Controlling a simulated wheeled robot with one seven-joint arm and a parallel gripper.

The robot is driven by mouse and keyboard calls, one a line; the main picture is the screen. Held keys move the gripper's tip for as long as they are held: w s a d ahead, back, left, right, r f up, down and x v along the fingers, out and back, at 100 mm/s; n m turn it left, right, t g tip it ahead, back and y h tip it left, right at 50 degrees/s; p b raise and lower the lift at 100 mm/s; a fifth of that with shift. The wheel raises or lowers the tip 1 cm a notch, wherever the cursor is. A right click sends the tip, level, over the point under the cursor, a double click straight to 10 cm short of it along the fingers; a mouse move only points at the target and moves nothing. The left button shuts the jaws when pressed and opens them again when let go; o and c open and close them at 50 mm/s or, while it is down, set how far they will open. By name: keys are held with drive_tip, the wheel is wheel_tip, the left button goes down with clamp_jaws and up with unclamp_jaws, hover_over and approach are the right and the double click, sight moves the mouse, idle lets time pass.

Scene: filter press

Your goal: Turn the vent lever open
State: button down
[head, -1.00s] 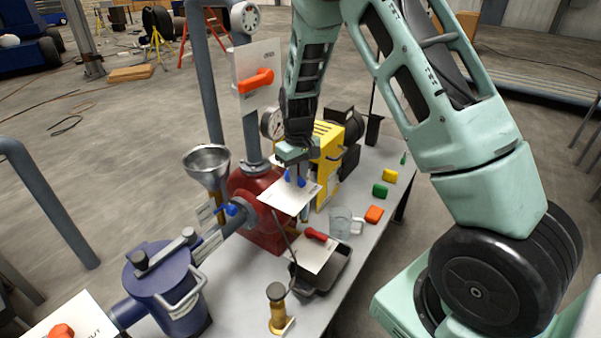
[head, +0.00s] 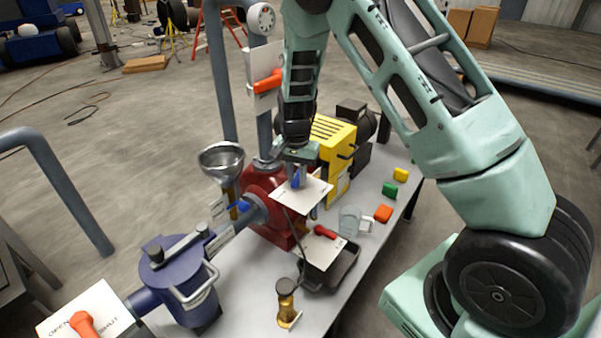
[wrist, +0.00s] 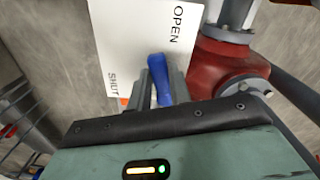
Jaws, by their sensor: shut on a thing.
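My gripper (head: 297,172) is shut on a blue lever (head: 296,181) above a white plate (head: 309,191) in the head view. In the wrist view the blue lever (wrist: 158,72) stands between the two fingers (wrist: 161,88). Its plate (wrist: 132,35) reads OPEN at the upper right and SHUT at the lower left. The lever's tip lies between the two words. The fingers hide part of the lever.
A red pump body (head: 264,190) and a steel funnel (head: 221,158) stand to the left. A yellow box (head: 333,140) is behind. A blue strainer (head: 178,285) is front left.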

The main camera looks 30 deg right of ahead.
drive_tip(key=shift+w+a+r+m+p, duration=0.15)
drive_tip(key=shift+w+m+p, duration=0.2)
drive_tip(key=shift+m, duration=0.6)
drive_tip(key=shift+w+a+f+m+p, duration=0.1)
drive_tip(key=shift+w+m+p, duration=0.15)
drive_tip(key=shift+m, duration=0.7)
drive_tip(key=shift+w, duration=0.1)
drive_tip(key=c, duration=1.3)
unclamp_jaws()
wheel_tip(320, 180, up, 18)
drive_tip(key=b, duration=0.3)
drive_tip(key=shift+f, duration=0.25)
drive_tip(key=shift+a, duration=0.1)
